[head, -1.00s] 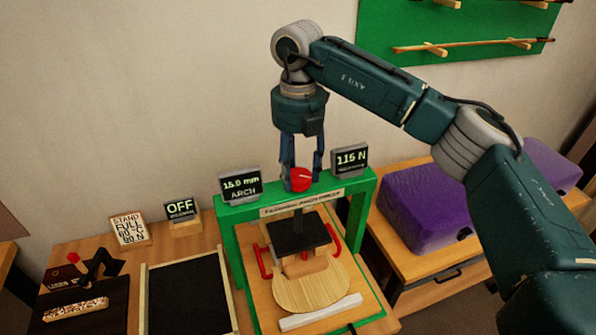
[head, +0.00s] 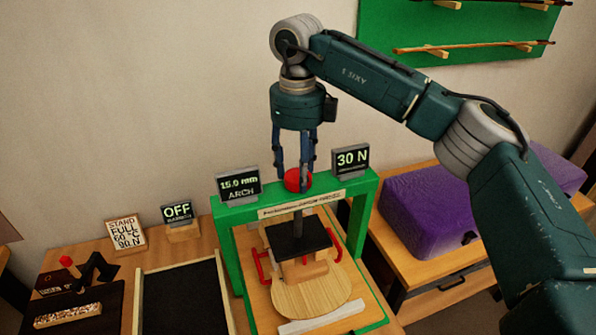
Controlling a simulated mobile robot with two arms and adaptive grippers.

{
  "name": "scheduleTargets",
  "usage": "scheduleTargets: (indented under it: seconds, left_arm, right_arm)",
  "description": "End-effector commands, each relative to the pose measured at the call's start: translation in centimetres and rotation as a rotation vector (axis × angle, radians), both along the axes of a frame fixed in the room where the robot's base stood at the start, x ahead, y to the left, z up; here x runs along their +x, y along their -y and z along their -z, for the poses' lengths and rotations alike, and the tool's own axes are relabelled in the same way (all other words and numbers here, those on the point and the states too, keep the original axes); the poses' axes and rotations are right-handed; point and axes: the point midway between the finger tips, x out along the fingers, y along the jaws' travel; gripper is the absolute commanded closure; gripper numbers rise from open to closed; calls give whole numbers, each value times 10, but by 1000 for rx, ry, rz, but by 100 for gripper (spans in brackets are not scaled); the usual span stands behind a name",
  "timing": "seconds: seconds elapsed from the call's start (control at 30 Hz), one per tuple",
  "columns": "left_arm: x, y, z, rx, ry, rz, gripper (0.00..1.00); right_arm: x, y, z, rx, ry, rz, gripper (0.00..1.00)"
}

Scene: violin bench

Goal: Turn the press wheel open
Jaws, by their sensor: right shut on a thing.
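The press (head: 228,243) is a green frame standing on the bench. Its red wheel (head: 298,180) sits on top of the crossbar. My right gripper (head: 304,184) points down from above and is shut on the red wheel. Below the crossbar, a dark press plate (head: 299,240) hangs over a pale wooden plate (head: 312,294). Wooden blocks lie between them, and I cannot tell whether the dark plate touches them. The right display (head: 350,160) reads 30 N, and the left display (head: 239,184) reads 15.0 mm ARCH. My left gripper is not in view.
An OFF display (head: 177,212) and a card (head: 125,236) reading STAND FULL 60 °C 90 N stand to the left. A dark mat (head: 185,300) lies beside the press. A purple case (head: 425,215) rests on the table to the right. A bow rack (head: 470,30) hangs behind.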

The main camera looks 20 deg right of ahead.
Motion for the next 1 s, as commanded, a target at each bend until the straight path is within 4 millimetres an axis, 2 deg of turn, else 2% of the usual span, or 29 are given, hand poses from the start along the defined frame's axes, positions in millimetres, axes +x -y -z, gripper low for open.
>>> scheduleTargets:
  seconds: [0.03,1.0]
  left_arm:
    - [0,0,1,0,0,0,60]
    - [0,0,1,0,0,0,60]
  right_arm:
    - [3,0,-5,2,15,-41,80]
    - [2,-1,-6,-1,15,-963,80]
